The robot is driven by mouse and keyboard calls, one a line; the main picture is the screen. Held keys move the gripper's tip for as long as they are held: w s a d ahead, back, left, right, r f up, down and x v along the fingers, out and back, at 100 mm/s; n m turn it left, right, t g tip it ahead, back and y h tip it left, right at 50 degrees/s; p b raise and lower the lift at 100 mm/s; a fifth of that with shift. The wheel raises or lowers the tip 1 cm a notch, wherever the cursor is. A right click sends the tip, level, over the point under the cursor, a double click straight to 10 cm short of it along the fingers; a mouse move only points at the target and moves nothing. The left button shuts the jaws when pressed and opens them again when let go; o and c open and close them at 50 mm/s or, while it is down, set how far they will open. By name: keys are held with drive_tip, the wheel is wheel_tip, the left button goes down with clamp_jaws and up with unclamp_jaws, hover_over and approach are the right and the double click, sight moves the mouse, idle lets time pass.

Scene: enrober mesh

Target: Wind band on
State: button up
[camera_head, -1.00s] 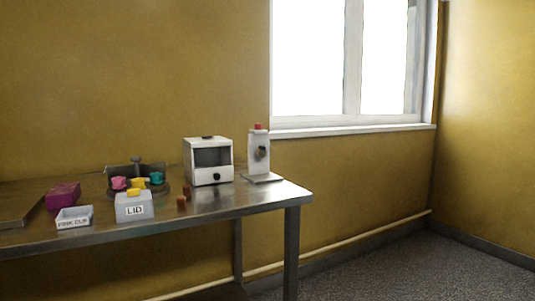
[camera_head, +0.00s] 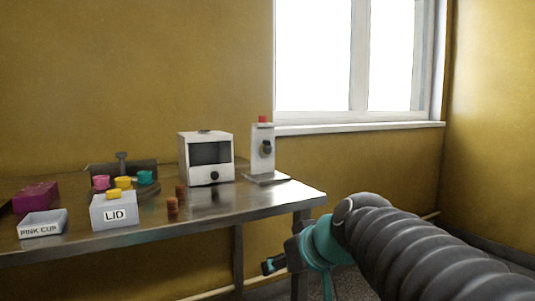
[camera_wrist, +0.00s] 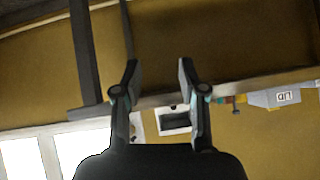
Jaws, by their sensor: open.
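I cannot make out a band in either view. On the steel table (camera_head: 255,205) stands a white box machine (camera_head: 182,160) with a dark window and a black knob. To its right is a white upright device (camera_head: 262,138) with a red top and a dark round knob on its front. The box machine (camera_wrist: 175,121) shows upside down behind the fingers, partly hidden.
A grey box labelled LID (camera_head: 112,212) has a yellow piece on top. A tray labelled PINK CUP (camera_head: 42,224), a magenta block (camera_head: 35,197), pink (camera_head: 101,182) and teal (camera_head: 145,177) cups and brown pieces (camera_head: 172,205) stand around it. The table's front right is clear.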

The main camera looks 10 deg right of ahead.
drive_tip(key=w+d+r+n+t+y+b, duration=0.1)
drive_tip(key=w+r+t+b, duration=0.1)
drive_tip(key=w+r, duration=0.4)
drive_tip(key=w+d+r+n+t+y+b, duration=0.15)
drive_tip(key=w+r, duration=0.25)
drive_tip(key=w, duration=0.5)
drive_tip(key=t+b, duration=0.2)
drive_tip(key=t, duration=0.3)
approach(269, 144)
drive_tip(key=shift+m+h, duration=0.25)
drive_tip(key=shift+h, duration=0.1)
drive_tip(key=p+x, duration=0.5)
drive_tip(key=x, duration=0.4)
drive_tip(key=shift+w+a+r, duration=0.15)
drive_tip(key=shift+a+r, duration=0.05)
drive_tip(key=shift+a, duration=0.05)
clamp_jaws()
